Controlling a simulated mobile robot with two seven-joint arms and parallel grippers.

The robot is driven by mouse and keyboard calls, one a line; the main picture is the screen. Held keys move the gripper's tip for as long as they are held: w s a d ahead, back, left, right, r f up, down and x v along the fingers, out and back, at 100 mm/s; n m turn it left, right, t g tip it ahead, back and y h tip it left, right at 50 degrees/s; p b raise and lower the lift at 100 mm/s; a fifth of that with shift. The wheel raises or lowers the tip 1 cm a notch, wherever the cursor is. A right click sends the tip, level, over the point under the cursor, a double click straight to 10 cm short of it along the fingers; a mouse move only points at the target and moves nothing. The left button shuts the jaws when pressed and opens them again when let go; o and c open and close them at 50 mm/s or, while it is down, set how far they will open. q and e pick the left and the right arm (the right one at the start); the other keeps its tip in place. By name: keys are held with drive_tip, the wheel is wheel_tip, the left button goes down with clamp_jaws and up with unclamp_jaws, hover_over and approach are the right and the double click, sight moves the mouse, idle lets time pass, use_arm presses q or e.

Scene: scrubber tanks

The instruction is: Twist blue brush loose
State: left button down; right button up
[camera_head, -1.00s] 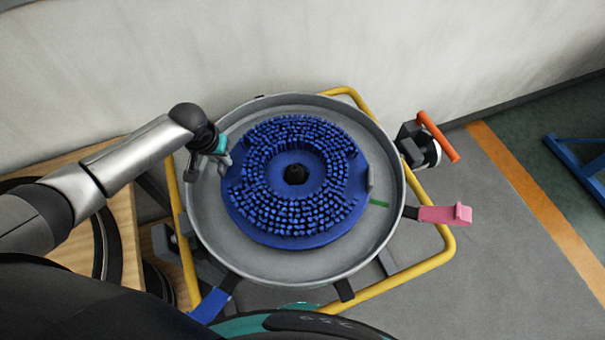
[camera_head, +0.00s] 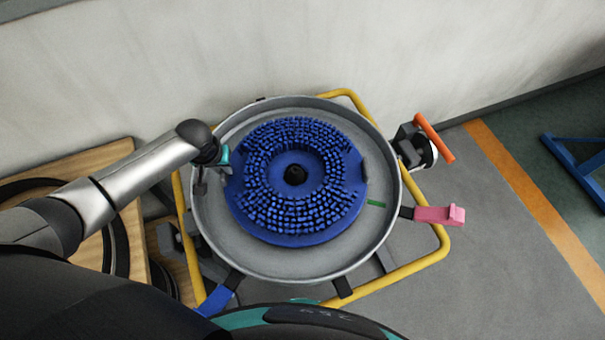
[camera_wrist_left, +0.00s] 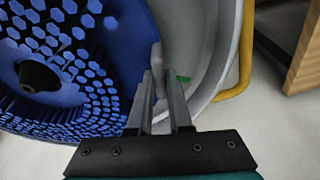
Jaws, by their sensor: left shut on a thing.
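The blue brush (camera_head: 292,225), a round disc with bristles facing up and a dark centre hole, lies in the round grey pan (camera_head: 245,258). My left gripper (camera_head: 202,184) is over the pan's left side, at the brush's left edge. In the left wrist view, its two fingers (camera_wrist_left: 160,92) are shut on a thin grey tab (camera_wrist_left: 157,60) at the edge of the brush (camera_wrist_left: 108,62). Another grey tab (camera_head: 364,170) stands at the brush's right edge. A short green mark (camera_head: 376,204) is on the pan floor. My right gripper is not in view.
A yellow tube frame (camera_head: 425,260) surrounds the pan. A pink lever (camera_head: 437,214) and an orange handle (camera_head: 434,138) stand at the right, a blue lever (camera_head: 215,300) at the front left. A pale wall (camera_head: 300,45) is behind; a wooden pallet (camera_head: 85,165) is at the left.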

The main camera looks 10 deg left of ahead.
sight(224, 183)
use_arm(q)
drive_tip(key=shift+s+d, duration=0.15)
drive_tip(key=shift+s, duration=0.1)
drive_tip(key=shift+p, duration=0.35)
drive_tip(key=shift+s+d+n+p, duration=0.2)
drive_tip(key=shift+s+n+p, duration=0.3)
drive_tip(key=shift+p, duration=0.2)
drive_tip(key=shift+s+d+n+p, duration=0.2)
drive_tip(key=shift+s+n+p, duration=0.2)
drive_tip(key=shift+s+p, duration=0.5)
drive_tip(key=shift+p, duration=0.1)
drive_tip(key=shift+s+d+r+n+y+p, duration=0.1)
drive_tip(key=shift+s+d+n+y+p, duration=0.25)
drive_tip(key=shift+s+n+p, duration=0.45)
drive_tip(key=c, duration=0.8)
unclamp_jaws()
drive_tip(key=shift+w, duration=0.15)
